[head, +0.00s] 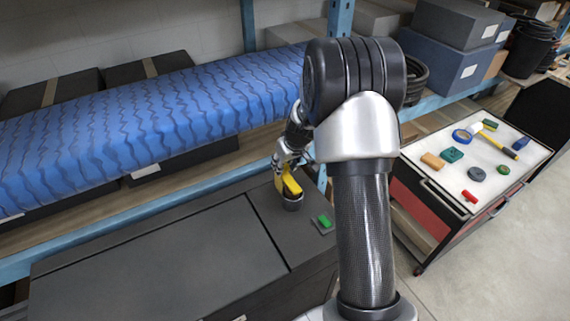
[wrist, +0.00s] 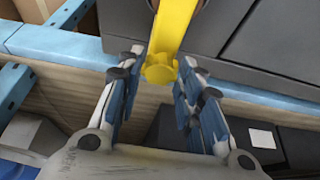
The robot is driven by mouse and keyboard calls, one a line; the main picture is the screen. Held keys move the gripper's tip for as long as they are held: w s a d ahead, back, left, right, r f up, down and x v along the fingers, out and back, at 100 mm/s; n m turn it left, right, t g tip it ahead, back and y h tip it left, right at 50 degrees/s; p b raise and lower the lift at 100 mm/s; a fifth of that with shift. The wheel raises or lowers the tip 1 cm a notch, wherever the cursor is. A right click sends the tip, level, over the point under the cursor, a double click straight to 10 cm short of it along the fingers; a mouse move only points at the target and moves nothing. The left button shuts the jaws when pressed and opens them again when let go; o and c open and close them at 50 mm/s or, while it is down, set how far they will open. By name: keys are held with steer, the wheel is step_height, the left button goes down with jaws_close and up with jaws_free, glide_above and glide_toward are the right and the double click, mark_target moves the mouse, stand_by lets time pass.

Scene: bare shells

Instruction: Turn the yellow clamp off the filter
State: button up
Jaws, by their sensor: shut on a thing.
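The yellow clamp (head: 291,186) sits on top of the dark round filter (head: 293,204), which stands on the grey cabinet top. My gripper (head: 286,160) is at the clamp's upper end in the head view. In the wrist view, the yellow clamp (wrist: 174,28) runs down from the top edge to a rounded end between the fingers. My gripper (wrist: 163,62) is shut on that end, one finger on each side. The filter is mostly out of the wrist view, and the contact at the fingertips is partly hidden in the head view.
A small green item (head: 325,221) lies right of the filter on the cabinet top (head: 170,255). A blue shelf with a long blue wrapped roll (head: 150,115) stands behind. A cart (head: 480,160) with tools is at the right. The cabinet top's left part is clear.

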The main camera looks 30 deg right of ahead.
jaws_close()
